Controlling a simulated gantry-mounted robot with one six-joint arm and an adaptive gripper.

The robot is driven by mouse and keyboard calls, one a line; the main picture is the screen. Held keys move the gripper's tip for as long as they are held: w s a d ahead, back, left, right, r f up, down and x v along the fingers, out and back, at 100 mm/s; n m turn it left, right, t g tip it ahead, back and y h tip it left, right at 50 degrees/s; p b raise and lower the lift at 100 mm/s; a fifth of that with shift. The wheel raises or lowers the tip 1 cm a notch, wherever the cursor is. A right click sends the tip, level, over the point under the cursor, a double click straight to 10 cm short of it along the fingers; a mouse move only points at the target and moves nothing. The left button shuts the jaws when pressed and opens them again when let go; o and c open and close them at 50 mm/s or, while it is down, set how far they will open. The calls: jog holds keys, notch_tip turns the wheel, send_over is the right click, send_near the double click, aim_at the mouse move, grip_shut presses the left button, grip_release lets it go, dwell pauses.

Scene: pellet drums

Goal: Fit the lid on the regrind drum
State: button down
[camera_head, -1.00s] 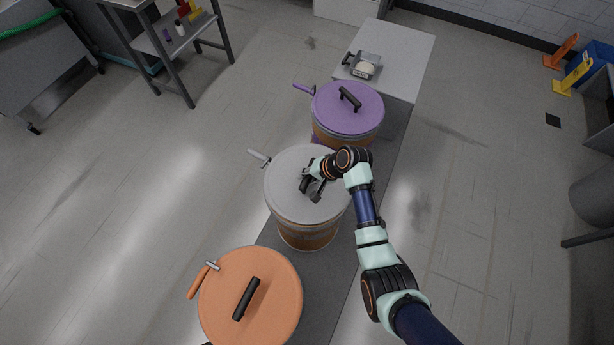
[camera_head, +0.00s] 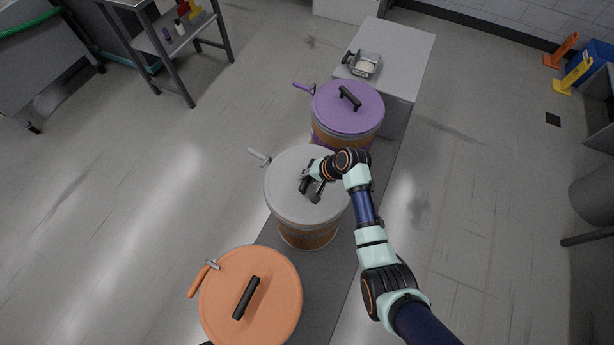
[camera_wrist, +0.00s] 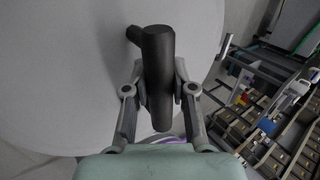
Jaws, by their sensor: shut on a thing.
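A light grey lid (camera_head: 290,202) lies over the top of the middle drum (camera_head: 307,237), whose side looks brown. No label shows which drum is the regrind one. My gripper (camera_head: 312,186) is over this lid, shut on its black bar handle. In the wrist view the fingers (camera_wrist: 160,92) close on both sides of the black handle (camera_wrist: 158,60), with the pale lid (camera_wrist: 70,70) behind it. A grey lever (camera_head: 259,157) sticks out at the drum's upper left. I cannot tell whether the lid is fully seated, as the rim is too small to judge.
A purple-lidded drum (camera_head: 342,112) with a purple lever stands behind. An orange-lidded drum (camera_head: 256,310) with an orange lever stands in front. Open floor lies to the left.

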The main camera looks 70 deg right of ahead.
jog(key=shift+f, duration=0.4)
dwell(0.7)
jog(key=shift+f, duration=0.25)
jog(key=shift+c, duration=2)
grip_release()
notch_tip(320, 180, up, 7)
jog(key=p, duration=0.7)
jog(key=shift+r, duration=0.1)
